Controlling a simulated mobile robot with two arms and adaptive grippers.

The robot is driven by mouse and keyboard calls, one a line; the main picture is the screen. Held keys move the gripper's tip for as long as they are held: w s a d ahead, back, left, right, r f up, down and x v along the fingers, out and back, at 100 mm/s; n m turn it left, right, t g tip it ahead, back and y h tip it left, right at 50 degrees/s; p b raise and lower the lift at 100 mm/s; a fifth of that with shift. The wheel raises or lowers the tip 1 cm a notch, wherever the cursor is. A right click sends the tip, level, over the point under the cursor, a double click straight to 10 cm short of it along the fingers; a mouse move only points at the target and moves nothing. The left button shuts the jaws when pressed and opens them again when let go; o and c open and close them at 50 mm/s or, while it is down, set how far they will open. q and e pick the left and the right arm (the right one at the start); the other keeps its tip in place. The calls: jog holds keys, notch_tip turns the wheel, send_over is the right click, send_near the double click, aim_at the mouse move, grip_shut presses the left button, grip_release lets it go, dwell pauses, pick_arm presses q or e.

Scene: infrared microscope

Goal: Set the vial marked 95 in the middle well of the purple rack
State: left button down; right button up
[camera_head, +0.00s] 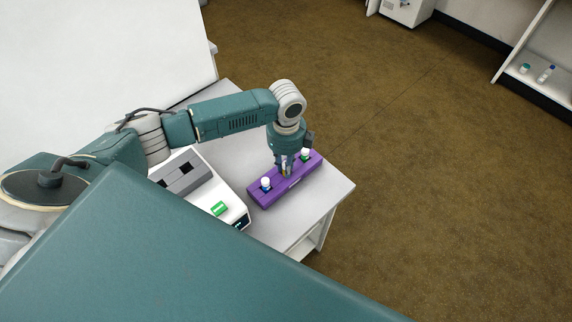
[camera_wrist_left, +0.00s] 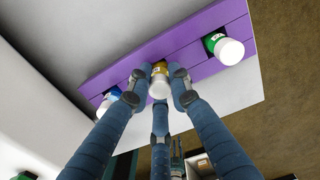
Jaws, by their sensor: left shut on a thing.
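The purple rack (camera_head: 277,194) stands on the white table, and it crosses the top of the left wrist view (camera_wrist_left: 190,50). My left gripper (camera_head: 285,168) points down over the rack's middle. It is shut on a white-capped vial with a yellow-orange band (camera_wrist_left: 159,78), which sits at the middle of the rack between two other vials. The fingers hide its lower part, so I cannot tell how deep it is in the well. No number on it is readable. A white-capped vial with blue (camera_head: 266,184) stands at the rack's left, one with green (camera_head: 305,154) at its right.
A white instrument (camera_head: 232,204) with grey blocks on top and a green panel stands left of the rack. The white table (camera_head: 325,196) has its free edge just right of the rack. A shelf (camera_head: 530,80) with small bottles is far right.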

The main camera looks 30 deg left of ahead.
pick_arm(q)
jog(key=shift+f, duration=0.15)
jog(key=c, duration=1.5)
grip_release()
jog(key=shift+o, duration=0.2)
jog(key=o, duration=0.4)
jog(key=shift+c, duration=0.2)
notch_tip(320, 180, up, 6)
jog(key=p, duration=0.6)
